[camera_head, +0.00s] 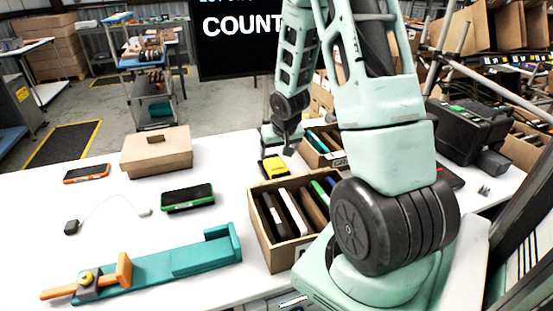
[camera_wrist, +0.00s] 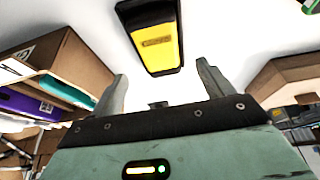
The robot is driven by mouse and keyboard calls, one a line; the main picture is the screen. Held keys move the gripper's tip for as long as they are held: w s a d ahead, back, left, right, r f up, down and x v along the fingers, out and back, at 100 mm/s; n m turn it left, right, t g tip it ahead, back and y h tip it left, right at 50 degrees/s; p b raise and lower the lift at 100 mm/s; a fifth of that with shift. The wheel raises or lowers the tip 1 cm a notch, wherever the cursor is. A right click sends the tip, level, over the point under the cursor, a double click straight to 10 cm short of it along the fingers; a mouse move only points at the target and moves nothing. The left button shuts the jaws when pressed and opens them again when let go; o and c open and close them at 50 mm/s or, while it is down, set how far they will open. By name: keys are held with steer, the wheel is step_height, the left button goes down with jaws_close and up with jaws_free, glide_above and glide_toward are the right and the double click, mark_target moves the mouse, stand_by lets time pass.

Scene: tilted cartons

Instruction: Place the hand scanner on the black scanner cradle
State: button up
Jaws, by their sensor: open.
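A yellow and black device (camera_head: 274,167), which may be the hand scanner, lies on the white table just below my gripper (camera_head: 281,146). In the wrist view this device (camera_wrist: 155,42) lies beyond and between the spread fingertips of my gripper (camera_wrist: 160,80), apart from them. My gripper is open and empty. I cannot pick out the black scanner cradle for certain. A bulky black unit (camera_head: 466,128) stands at the right, partly behind my arm.
An open carton (camera_head: 262,234) with upright items stands in front of the yellow device, and another carton (camera_head: 316,153) behind its right.

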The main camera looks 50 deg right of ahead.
steer(key=p+v, duration=0.1)
steer(key=v, duration=0.5)
steer(key=a+r+n+g+y, duration=0.1)
steer(key=a+r+n, duration=0.15)
steer(key=a, duration=0.95)
steer(key=a+r+n+y, duration=0.15)
steer(key=a+n, duration=0.25)
steer(key=a, duration=0.9)
steer(key=s+a+r+n+g, duration=0.3)
steer(key=s+a+n, duration=0.4)
steer(key=s+a, duration=0.9)
steer(key=shift+s+a+r, duration=0.25)
steer(key=shift+s+r, duration=0.05)
steer(key=shift+s, duration=0.95)
steer(key=shift+n+y, duration=0.25)
